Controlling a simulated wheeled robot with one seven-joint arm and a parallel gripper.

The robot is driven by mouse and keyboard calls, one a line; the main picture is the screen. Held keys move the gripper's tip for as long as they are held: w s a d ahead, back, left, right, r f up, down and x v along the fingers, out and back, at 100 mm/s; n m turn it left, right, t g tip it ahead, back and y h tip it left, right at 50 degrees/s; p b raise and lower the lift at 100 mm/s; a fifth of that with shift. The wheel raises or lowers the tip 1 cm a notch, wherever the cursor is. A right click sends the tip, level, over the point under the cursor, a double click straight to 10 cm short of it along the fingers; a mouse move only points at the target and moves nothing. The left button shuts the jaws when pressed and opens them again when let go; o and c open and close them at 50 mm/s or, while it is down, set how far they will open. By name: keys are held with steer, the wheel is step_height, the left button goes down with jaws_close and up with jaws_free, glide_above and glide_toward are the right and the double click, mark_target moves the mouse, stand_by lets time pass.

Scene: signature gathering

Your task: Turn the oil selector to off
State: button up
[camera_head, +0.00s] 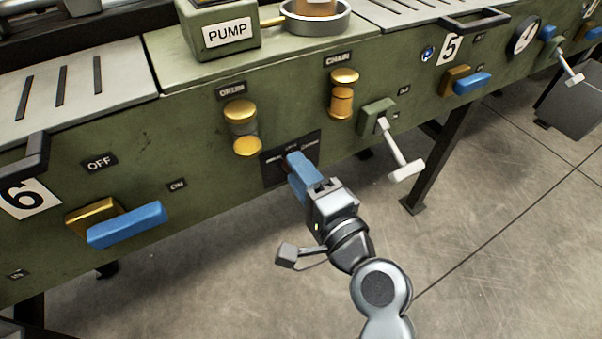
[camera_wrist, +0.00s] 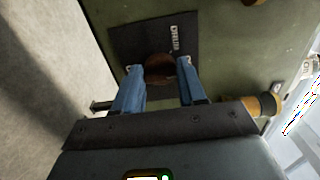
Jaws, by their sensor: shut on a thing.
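The oil selector is a round brown knob (camera_wrist: 160,69) on a dark plate (camera_wrist: 142,38) with a DRUM label in the wrist view. In the head view the dark plate (camera_head: 310,148) is on the green machine front, below and between the yellow DRUM and CHAIN fittings, with small labels too blurred to read fully. My gripper (camera_head: 296,160) reaches the plate with its blue fingers, which hide the knob there. In the wrist view my gripper (camera_wrist: 160,72) has one finger on each side of the knob, shut on it. The knob's pointing direction cannot be made out.
A yellow DRUM fitting (camera_head: 241,125) and a yellow CHAIN fitting (camera_head: 342,94) flank the plate above. A grey T-handled lever (camera_head: 399,152) sticks out at right. A blue handle (camera_head: 127,225) is at left near OFF and ON labels. Open floor (camera_head: 480,230) lies in front.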

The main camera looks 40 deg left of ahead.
steer(key=o, duration=1.1)
steer(key=shift+c, duration=0.2)
steer(key=shift+d, duration=0.1)
steer(key=v, duration=0.7)
steer(key=shift+s+d, duration=0.15)
steer(key=shift+d, duration=0.1)
steer(key=shift+f, duration=0.1)
